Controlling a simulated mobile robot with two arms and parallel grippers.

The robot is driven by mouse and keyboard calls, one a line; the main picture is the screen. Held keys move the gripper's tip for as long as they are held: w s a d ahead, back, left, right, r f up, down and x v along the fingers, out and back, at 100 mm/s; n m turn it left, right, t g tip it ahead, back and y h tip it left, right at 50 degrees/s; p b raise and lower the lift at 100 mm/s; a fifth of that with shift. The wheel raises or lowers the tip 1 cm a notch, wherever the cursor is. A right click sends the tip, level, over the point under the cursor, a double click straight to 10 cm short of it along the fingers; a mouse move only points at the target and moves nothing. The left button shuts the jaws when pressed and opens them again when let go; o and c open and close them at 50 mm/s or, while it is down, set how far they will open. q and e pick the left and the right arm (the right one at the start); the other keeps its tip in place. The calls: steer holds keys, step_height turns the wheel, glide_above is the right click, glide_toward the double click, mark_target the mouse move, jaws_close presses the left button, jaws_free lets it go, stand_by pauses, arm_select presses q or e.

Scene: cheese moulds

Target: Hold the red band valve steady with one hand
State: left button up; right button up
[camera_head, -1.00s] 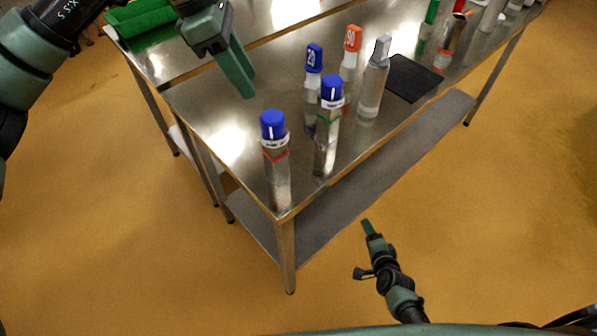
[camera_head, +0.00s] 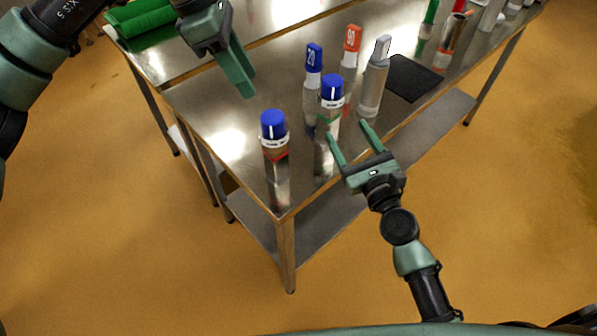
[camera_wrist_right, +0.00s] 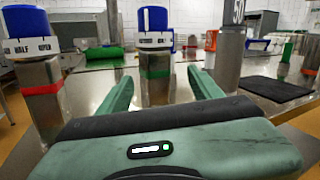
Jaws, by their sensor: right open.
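The red band valve (camera_head: 278,172) is an upright steel cylinder with a blue cap, near the table's front corner. It also shows at the left of the right wrist view (camera_wrist_right: 42,92), outside the fingers. A similar valve with a green band (camera_head: 325,148) stands upright to its right. My right gripper (camera_head: 349,131) is open at the table's front edge. In the right wrist view the green band valve (camera_wrist_right: 155,85) appears between the fingers; I cannot tell if they touch it. My left gripper (camera_head: 243,85) hangs over the table, behind and left of the red band valve; its fingers overlap.
Behind stand a blue-topped bottle (camera_head: 313,85), an orange-topped one (camera_head: 350,65) and a grey-topped cylinder (camera_head: 373,85). A dark mat (camera_head: 413,78) lies to their right. A green container (camera_head: 140,18) is at the far left. The steel table (camera_head: 215,140) is clear left of the red band valve.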

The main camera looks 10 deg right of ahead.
mark_target(282, 158)
steer(key=s+a+g+y, duration=0.1)
steer(key=s+a, duration=0.1)
steer(key=a, duration=0.2)
steer(key=s+a+n+g+y, duration=0.1)
steer(key=s+a+y, duration=0.1)
steer(key=s+a, duration=0.1)
steer(key=s+a+f+n+g+y, duration=0.1)
steer(key=s+a+y, duration=0.1)
steer(key=a, duration=0.3)
steer(key=shift+s, duration=0.4)
steer(key=shift+a, duration=0.3)
steer(key=x, duration=0.7)
steer(key=shift+w+a+f, duration=0.1)
steer(key=shift+a+f, duration=0.05)
